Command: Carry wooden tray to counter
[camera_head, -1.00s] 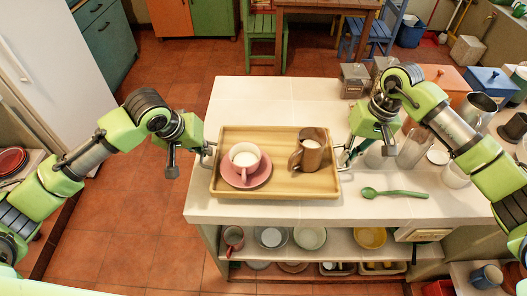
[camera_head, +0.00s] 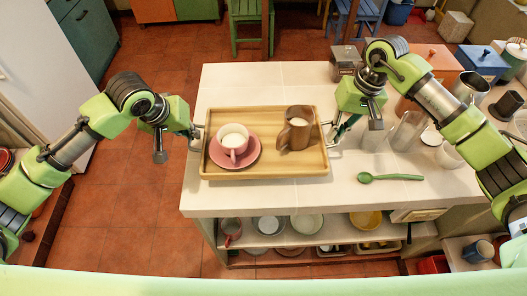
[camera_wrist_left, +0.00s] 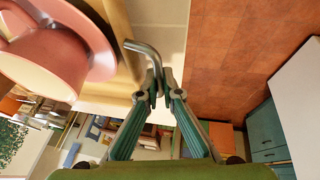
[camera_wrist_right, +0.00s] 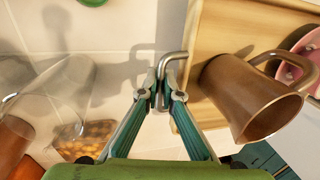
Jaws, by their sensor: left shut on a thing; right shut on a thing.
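The wooden tray (camera_head: 265,171) is over the white counter (camera_head: 300,203) in the head view; I cannot tell whether it touches the top. My left gripper (camera_head: 194,133) is shut on the tray's left metal handle, shown in the left wrist view (camera_wrist_left: 146,50). My right gripper (camera_head: 334,130) is shut on the tray's right handle, shown in the right wrist view (camera_wrist_right: 172,56). The cup and mug stand upright.
A green spoon (camera_head: 390,177) lies right of the tray. Glass jars (camera_head: 408,130), canisters (camera_head: 345,62) and a blue box (camera_head: 481,62) crowd the counter's right side. Bowls (camera_head: 307,222) sit on the shelf below. The counter behind the tray is clear.

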